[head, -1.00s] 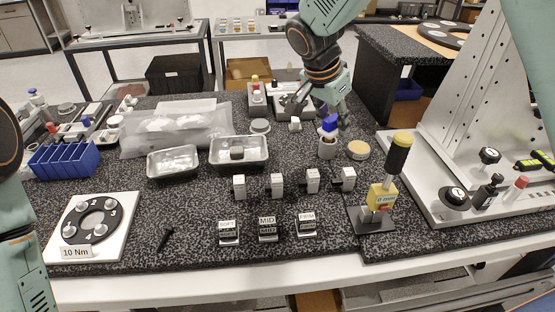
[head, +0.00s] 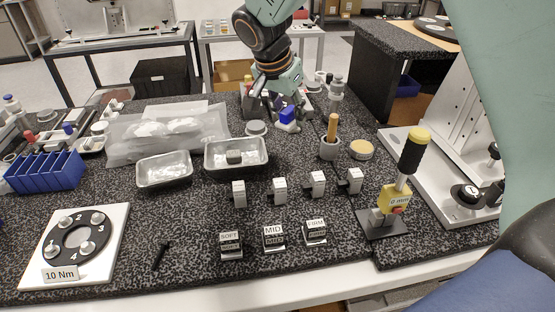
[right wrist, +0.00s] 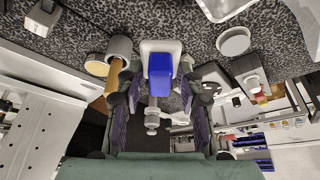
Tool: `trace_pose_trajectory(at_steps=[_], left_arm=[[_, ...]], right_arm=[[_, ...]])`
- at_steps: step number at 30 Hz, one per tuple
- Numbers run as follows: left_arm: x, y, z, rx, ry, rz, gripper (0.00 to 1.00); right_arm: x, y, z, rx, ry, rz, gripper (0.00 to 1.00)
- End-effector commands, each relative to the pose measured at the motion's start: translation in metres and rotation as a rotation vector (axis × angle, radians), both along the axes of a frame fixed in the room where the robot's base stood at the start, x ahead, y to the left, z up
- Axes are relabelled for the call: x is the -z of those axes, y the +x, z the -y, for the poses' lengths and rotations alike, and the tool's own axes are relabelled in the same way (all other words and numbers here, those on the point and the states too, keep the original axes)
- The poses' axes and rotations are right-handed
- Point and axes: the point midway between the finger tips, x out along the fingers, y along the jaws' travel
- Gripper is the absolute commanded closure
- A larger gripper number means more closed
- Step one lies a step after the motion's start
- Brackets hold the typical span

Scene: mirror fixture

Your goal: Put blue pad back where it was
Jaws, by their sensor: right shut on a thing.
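The blue pad (head: 288,115) is between the fingers of my right gripper (head: 277,104), at the back middle of the table. A small white block (head: 289,127) is just below the pad. In the right wrist view the blue pad (right wrist: 160,75) lies between the two dark fingers of the right gripper (right wrist: 158,92), with the white block (right wrist: 160,46) right against it in the picture. I cannot tell whether pad and block touch. The right gripper is shut on the pad. My left gripper is not in view.
A grey cup (head: 329,151) with a wooden handle stands right of the pad. A round grey lid (head: 256,128) is to its left, and a metal tray (head: 236,168) is in front. A tan disc (head: 361,149) lies farther right. Several small white-topped blocks stand nearer.

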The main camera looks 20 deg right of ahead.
Motion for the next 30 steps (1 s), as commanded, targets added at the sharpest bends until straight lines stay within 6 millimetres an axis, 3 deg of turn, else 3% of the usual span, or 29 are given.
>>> trace_pose_trajectory(at_steps=[9, 17, 24, 30], left_arm=[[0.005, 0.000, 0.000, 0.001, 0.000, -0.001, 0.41], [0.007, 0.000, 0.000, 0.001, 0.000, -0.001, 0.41], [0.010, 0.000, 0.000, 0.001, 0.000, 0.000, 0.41], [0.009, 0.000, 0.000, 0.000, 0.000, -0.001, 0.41]], right_arm=[[0.048, -0.004, 0.003, 0.002, 0.001, -0.004, 0.93], [0.068, -0.003, 0.003, 0.002, 0.001, -0.001, 0.93], [0.099, -0.002, 0.001, 0.000, 0.001, -0.003, 0.93], [0.100, 0.000, 0.000, 0.000, 0.000, 0.001, 0.93]])
